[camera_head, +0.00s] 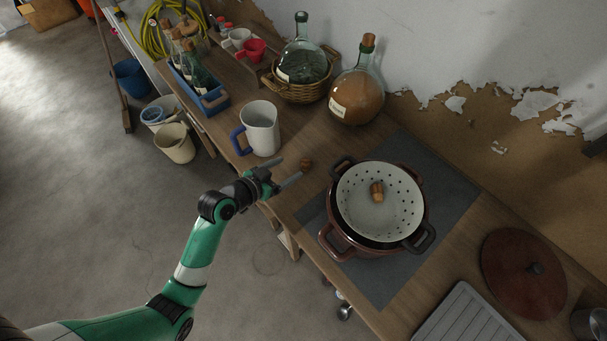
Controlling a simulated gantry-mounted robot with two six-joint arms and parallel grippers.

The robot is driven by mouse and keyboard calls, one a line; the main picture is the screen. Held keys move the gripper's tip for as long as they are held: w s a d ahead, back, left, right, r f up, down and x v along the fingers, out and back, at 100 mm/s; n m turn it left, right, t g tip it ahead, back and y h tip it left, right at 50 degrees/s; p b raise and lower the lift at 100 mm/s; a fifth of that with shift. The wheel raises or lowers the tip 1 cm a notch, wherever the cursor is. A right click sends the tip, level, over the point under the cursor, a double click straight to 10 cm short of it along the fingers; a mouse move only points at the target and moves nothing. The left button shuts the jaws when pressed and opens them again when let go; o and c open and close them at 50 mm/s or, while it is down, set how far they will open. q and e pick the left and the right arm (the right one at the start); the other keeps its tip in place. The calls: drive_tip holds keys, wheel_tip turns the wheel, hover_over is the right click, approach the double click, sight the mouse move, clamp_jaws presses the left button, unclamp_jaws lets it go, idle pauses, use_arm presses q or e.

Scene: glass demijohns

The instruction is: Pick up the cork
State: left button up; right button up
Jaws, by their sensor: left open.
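My left gripper (292,167) reaches in from the left, low over the table edge. Its two fingers are apart, and nothing shows between them. Another cork (368,41) is in the neck of the amber demijohn (356,96). My right gripper is not in view.
The white jug with a blue handle (262,130) stands close behind the left gripper. A green demijohn (303,58) sits in a wicker basket (296,93). A grey mat (455,190) lies under the pot. A red lid (517,283) lies at the right.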

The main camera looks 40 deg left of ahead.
use_arm(q)
wheel_tip(320, 180, down, 4)
drive_tip(key=s, duration=0.2)
drive_tip(key=b, duration=0.3)
approach(305, 162)
drive_tip(key=w, duration=0.1)
drive_tip(key=w+f, duration=0.1)
drive_tip(key=w, duration=0.1)
drive_tip(key=shift+w+f+n, duration=0.1)
drive_tip(key=shift+f+n, duration=0.2)
drive_tip(key=shift+f, duration=0.05)
drive_tip(key=b+x, duration=0.2)
drive_tip(key=x, duration=0.3)
drive_tip(key=shift+w, duration=0.1)
clamp_jaws()
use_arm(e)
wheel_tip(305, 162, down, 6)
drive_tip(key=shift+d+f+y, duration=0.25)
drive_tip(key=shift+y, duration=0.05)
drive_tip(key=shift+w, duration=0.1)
use_arm(q)
wheel_tip(305, 162, up, 9)
drive_tip(key=p, duration=0.3)
drive_tip(key=shift+p, duration=0.35)
drive_tip(key=shift+r, duration=0.5)
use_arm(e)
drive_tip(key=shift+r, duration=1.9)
